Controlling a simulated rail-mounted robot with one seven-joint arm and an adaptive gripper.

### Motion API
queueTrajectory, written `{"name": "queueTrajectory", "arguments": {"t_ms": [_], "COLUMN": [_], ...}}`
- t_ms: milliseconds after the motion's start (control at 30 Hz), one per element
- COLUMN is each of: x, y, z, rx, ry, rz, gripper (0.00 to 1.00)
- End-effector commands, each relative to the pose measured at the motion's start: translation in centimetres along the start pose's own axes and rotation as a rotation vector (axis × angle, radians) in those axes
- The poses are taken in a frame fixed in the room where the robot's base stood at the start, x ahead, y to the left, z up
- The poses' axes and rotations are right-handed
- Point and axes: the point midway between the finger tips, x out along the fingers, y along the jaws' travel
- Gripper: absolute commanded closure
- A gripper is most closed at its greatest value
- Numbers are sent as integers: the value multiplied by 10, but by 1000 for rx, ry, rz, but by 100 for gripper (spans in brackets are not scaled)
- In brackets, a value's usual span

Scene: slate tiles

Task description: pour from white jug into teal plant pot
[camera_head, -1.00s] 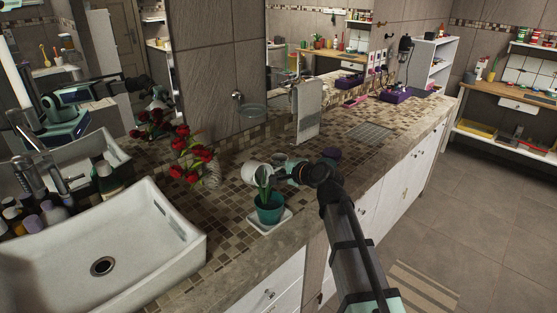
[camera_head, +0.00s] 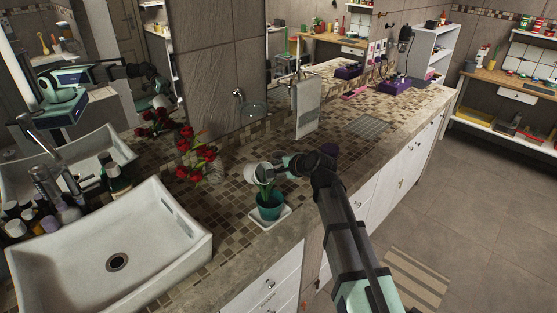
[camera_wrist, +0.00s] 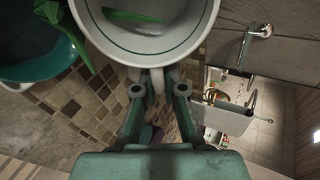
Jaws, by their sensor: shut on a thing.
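The white jug (camera_head: 254,174) is held in the air just above and behind the teal plant pot. My gripper (camera_head: 279,172) is on its right side, shut on its handle. In the wrist view, the jug (camera_wrist: 150,52) fills the top, with its round rim facing the camera and a green leaf showing within the outline. My gripper's fingers (camera_wrist: 158,91) close on the handle there. The teal plant pot (camera_head: 269,209) stands upright on a white saucer (camera_head: 285,217) with green leaves. The pot (camera_wrist: 62,65) shows at the left of the wrist view. I cannot see any liquid.
A white sink (camera_head: 165,245) is at the left, with bottles (camera_head: 60,205) behind it. Red flowers (camera_head: 196,160) stand behind the jug. A towel (camera_head: 306,107) hangs at the back. The counter further right is mostly clear.

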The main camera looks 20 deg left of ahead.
Motion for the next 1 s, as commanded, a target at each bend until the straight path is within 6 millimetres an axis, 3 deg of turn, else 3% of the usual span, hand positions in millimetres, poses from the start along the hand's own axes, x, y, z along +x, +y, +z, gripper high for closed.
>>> {"name": "queueTrajectory", "arguments": {"t_ms": [1000], "x": [-6], "y": [-14], "z": [1], "rx": [-2], "ry": [29], "rz": [331], "gripper": [100]}}
